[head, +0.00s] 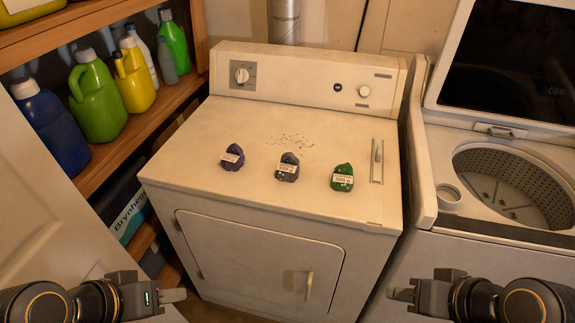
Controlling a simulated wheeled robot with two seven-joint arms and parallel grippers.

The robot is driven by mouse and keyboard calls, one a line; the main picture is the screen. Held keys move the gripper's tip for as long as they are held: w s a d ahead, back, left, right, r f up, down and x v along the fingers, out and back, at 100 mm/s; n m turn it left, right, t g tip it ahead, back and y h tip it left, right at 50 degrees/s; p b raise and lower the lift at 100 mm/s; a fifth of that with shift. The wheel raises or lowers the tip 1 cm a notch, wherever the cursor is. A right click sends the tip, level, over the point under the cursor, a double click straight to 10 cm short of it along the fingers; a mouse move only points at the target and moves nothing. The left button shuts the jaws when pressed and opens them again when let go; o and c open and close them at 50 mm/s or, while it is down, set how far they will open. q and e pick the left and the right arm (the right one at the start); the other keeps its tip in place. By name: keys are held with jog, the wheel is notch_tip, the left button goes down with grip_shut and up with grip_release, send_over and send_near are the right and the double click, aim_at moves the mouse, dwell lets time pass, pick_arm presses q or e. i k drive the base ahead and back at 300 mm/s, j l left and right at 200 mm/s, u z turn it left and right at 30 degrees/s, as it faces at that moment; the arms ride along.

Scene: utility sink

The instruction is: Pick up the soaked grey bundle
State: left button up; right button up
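The grey bundle (288,167) is a small dark grey lump with a white label, lying on top of the white dryer (200,150). It is the middle one of three similar bundles. A purple bundle (232,157) lies to its left and a green bundle (342,177) to its right, both apart from it. My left gripper (172,296) is low at the left, in front of the dryer. My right gripper (400,294) is low at the right. Both are well away from the bundles, and I see no object in either. Whether their fingers are open does not show clearly.
Dark specks (291,140) are scattered behind the grey bundle. A washer (500,250) with its lid up stands at the right. A wooden shelf (140,128) with several bottles is at the left. The dryer top around the bundles is mostly clear.

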aim_at(288, 170)
jog(key=l+u, duration=0.1)
jog(key=u, duration=1.35)
jog(key=l+u, duration=0.15)
jog(key=l, duration=0.4)
jog(key=k+l+u, duration=0.15)
jog(key=l, duration=0.35)
